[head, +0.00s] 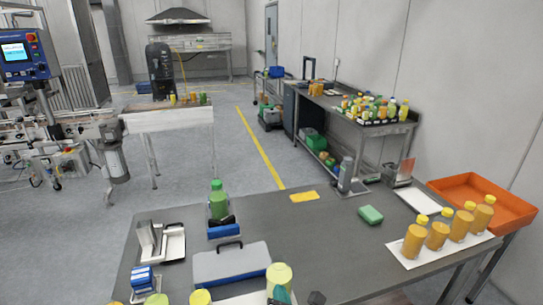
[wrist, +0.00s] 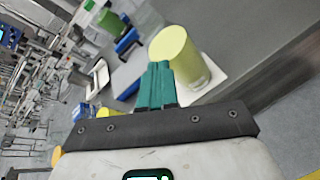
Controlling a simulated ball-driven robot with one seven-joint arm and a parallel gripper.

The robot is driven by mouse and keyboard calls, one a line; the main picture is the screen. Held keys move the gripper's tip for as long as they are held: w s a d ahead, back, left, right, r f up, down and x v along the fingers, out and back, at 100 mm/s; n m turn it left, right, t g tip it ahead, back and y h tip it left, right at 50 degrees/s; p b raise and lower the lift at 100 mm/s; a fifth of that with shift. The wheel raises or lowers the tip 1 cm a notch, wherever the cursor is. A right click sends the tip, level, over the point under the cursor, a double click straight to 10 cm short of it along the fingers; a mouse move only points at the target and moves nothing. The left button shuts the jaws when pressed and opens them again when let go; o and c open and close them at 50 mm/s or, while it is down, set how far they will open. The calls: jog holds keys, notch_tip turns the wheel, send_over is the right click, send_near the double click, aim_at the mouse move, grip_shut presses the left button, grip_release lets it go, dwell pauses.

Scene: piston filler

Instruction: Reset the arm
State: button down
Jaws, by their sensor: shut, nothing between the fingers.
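My gripper (wrist: 157,72) has teal fingers that are shut together with nothing between them. It also shows at the bottom edge of the head view (head: 281,294), low over the near side of the grey table (head: 330,240). A pale yellow-green capped cylinder (wrist: 182,52) stands just beyond the fingertips in the wrist view, and it also shows in the head view (head: 279,274). I cannot tell whether the fingers touch it. Most of my arm is out of view.
Several orange bottles (head: 438,234) stand at the right near an orange crate (head: 480,187). The table's middle is mostly clear.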

jog(key=s+d+f+m+g+h+b, duration=0.1)
jog(key=s+d+f+m+g+h, duration=0.15)
jog(key=s+d+f+m, duration=0.55)
jog(key=s+d+f+m+g+h+b, duration=0.1)
jog(key=s+d+f+m+g, duration=0.4)
jog(key=d+m, duration=0.5)
jog(key=s+d+f+m+g+y+b, duration=0.1)
jog(key=s+d+m+g, duration=0.1)
jog(key=s+m, duration=0.5)
jog(key=s+d+m+g+b, duration=0.1)
jog(key=s+d+m+g, duration=0.2)
jog(key=s, duration=1.1)
jog(key=d+m, duration=0.2)
jog(key=m, duration=0.2)
jog(key=shift+s+d+f+m+y, duration=0.15)
jog(key=shift+s+f+m+y, duration=0.05)
jog(key=shift+f+m+y, duration=0.15)
jog(key=c, duration=1.8)
grip_release()
